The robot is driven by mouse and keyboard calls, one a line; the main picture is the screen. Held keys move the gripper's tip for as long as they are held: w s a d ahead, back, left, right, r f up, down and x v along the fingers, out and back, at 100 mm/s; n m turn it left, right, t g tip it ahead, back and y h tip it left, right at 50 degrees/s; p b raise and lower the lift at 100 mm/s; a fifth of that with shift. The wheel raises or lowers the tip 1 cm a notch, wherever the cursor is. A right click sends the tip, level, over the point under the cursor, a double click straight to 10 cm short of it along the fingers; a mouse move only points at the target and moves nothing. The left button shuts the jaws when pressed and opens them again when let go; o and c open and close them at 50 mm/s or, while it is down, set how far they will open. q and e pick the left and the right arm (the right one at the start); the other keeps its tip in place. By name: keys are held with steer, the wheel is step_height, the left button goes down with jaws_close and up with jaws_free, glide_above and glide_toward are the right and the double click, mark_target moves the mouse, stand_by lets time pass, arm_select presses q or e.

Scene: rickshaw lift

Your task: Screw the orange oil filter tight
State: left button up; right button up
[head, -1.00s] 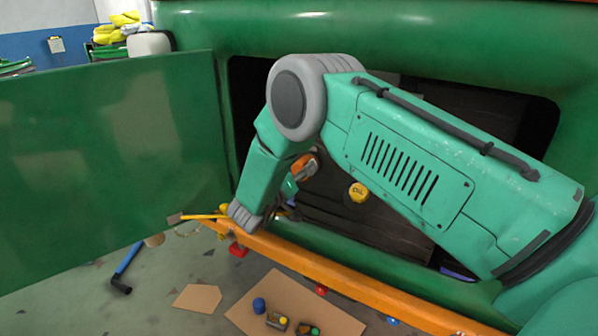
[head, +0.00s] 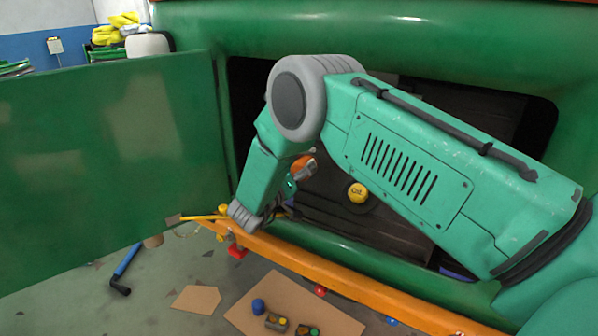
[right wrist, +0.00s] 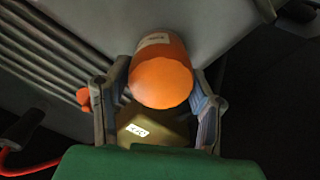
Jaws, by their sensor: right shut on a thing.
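The orange oil filter (right wrist: 162,75) shows large in the right wrist view, its rounded end toward the camera and a pale label on its side. My right gripper (right wrist: 160,88) has one finger on each side of the filter and is shut on it. In the head view the filter (head: 302,163) shows as a small orange patch beside my right gripper (head: 308,170), inside the dark engine opening, partly hidden by my right arm. How the filter sits on its mount is hidden. My left gripper is not in view.
A yellow oil cap (head: 358,193) sits in the engine opening, right of the filter. An orange beam (head: 320,268) runs along the lower edge. A green panel (head: 110,165) stands open at left. Cardboard (head: 250,305) with small parts and a blue-handled tool (head: 127,265) lie on the floor.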

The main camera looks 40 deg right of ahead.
steer(key=shift+w+d, duration=0.15)
steer(key=shift+d, duration=0.1)
stand_by(0.5)
steer(key=shift+m+b, duration=0.3)
steer(key=shift+m, duration=0.2)
steer(key=shift+c, duration=0.7)
steer(key=shift+s+r, duration=0.15)
steer(key=shift+s, duration=0.05)
steer(key=shift+a+f, duration=0.2)
steer(key=shift+a, duration=0.5)
steer(key=shift+p+v, duration=0.45)
steer(key=shift+v, duration=0.45)
steer(key=shift+d+r, duration=0.1)
